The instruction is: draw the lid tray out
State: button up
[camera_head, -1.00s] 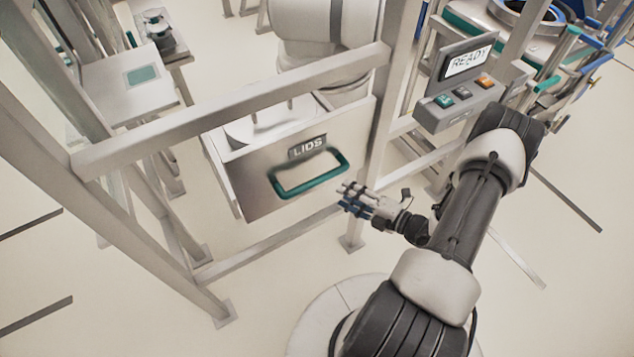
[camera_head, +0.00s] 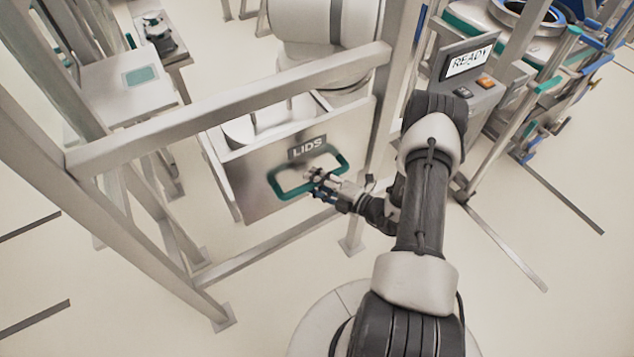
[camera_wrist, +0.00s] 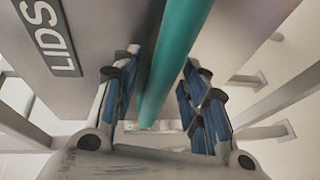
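The lid tray (camera_head: 262,188) is a metal drawer with a "LIDS" label and a green loop handle (camera_head: 276,184) on its front. It sits in the metal frame with its open top showing, and a pale round lid (camera_head: 240,131) is partly visible inside. My gripper (camera_head: 318,181) is at the right part of the handle. In the wrist view the green handle bar (camera_wrist: 175,60) runs between the two blue-padded fingers of my gripper (camera_wrist: 152,98). The fingers are apart, with a gap on each side of the bar. The tray front with its label (camera_wrist: 95,30) is to the left.
A frame rail (camera_head: 230,108) crosses above the tray, and a lower rail (camera_head: 265,246) runs below it. A control box (camera_head: 470,75) reading "READY" stands at the right. The floor (camera_head: 290,310) in front of the frame is mostly clear.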

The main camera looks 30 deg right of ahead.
grip_shut()
dwell(0.3)
dwell(0.3)
